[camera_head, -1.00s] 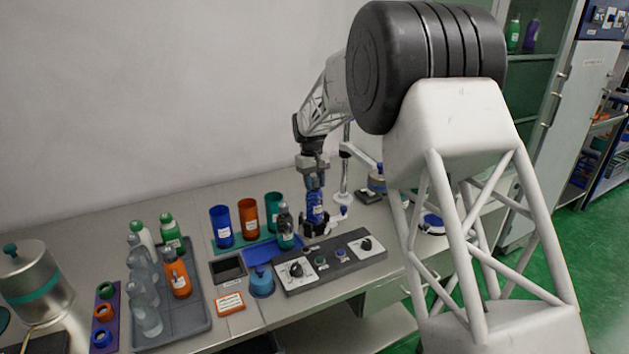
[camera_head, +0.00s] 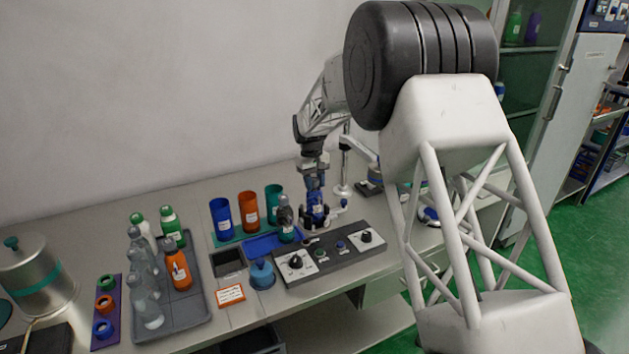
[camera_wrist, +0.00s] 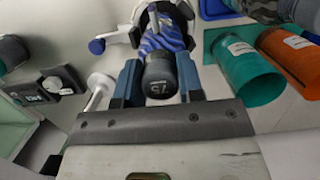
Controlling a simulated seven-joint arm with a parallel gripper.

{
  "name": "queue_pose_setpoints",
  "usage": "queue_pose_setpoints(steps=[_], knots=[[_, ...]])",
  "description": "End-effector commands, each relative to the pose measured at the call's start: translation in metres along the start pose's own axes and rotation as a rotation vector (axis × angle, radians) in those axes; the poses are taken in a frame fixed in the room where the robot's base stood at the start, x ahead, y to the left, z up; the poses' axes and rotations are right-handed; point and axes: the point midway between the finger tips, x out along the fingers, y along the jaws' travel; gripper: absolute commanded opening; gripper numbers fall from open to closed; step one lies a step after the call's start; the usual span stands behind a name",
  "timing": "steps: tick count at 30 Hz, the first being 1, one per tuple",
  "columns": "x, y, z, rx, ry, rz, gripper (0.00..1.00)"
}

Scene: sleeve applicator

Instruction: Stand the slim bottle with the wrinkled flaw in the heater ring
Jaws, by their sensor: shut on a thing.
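My gripper (camera_head: 316,186) is shut on a slim bottle, with one blue finger on each side of its dark cap (camera_wrist: 160,75) in the wrist view. The bottle wears a blue sleeve (camera_wrist: 164,36) with pale, wavy wrinkle lines; the sleeve also shows below the fingers in the head view (camera_head: 317,207). The bottle looks upright. The heater ring (camera_head: 316,222), dark and white with a blue-knobbed side handle, surrounds its lower part. The ring also shows in the wrist view (camera_wrist: 120,36). The bottle's base is hidden, so I cannot tell whether it rests on anything.
A dark-capped bottle (camera_head: 285,220) stands on the blue tray (camera_head: 259,243) just left of the ring. Blue, orange and teal cups (camera_head: 248,211) stand behind. A control panel (camera_head: 322,257) lies in front. A grey tray (camera_head: 196,314) of several bottles is at left.

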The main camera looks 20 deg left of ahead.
Motion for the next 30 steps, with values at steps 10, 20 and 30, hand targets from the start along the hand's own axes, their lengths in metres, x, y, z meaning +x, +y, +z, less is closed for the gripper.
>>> queue_pose_setpoints(steps=[10, 20, 30], knots=[[0.0024, 0.0, -0.0006, 0.0, 0.001, 0.0, 0.14], [0.0027, 0.0, -0.0006, 0.0, 0.0, 0.0, 0.65], [0.0033, 0.0, -0.0005, 0.0, -0.001, 0.0, 0.9]])
